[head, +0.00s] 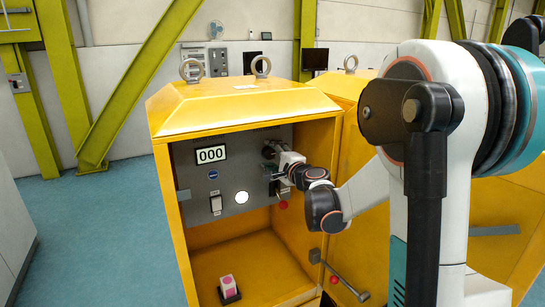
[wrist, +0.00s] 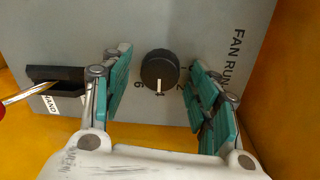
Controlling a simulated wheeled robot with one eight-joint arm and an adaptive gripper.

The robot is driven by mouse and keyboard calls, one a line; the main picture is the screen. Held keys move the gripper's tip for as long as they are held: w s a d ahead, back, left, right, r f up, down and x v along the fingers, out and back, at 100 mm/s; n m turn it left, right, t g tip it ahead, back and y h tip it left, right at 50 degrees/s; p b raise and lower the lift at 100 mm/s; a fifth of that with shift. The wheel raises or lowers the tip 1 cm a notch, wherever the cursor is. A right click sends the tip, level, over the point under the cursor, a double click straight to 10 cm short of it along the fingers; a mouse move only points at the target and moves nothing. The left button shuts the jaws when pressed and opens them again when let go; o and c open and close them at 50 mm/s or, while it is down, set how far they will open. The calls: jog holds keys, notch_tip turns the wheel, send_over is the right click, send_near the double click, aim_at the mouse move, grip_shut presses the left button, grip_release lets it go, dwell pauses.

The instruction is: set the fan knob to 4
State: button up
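The fan knob (wrist: 159,70) is a round black dial on the grey panel (wrist: 200,20), with a white pointer line. In the wrist view the line points down the picture, between a 6 on the left and what looks like a 2 on the right; the mark at its tip is partly legible, apparently 4. "FAN RUN" is printed to the right. My gripper (wrist: 157,58) is open, its teal-padded fingers on either side of the knob with gaps on both sides. In the head view my gripper (head: 281,166) is at the panel's right part, and the arm partly hides that area.
A red-ended lever (wrist: 22,93) sits in a black slot left of the fingers. The panel has a display (head: 211,155) reading 000, a rocker switch (head: 216,204) and a white round light (head: 242,197). The yellow cabinet (head: 235,105) walls it in. A pink-button box (head: 229,288) stands below.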

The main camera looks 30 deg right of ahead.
jog(key=s, duration=1.2)
jog(key=shift+r, duration=0.35)
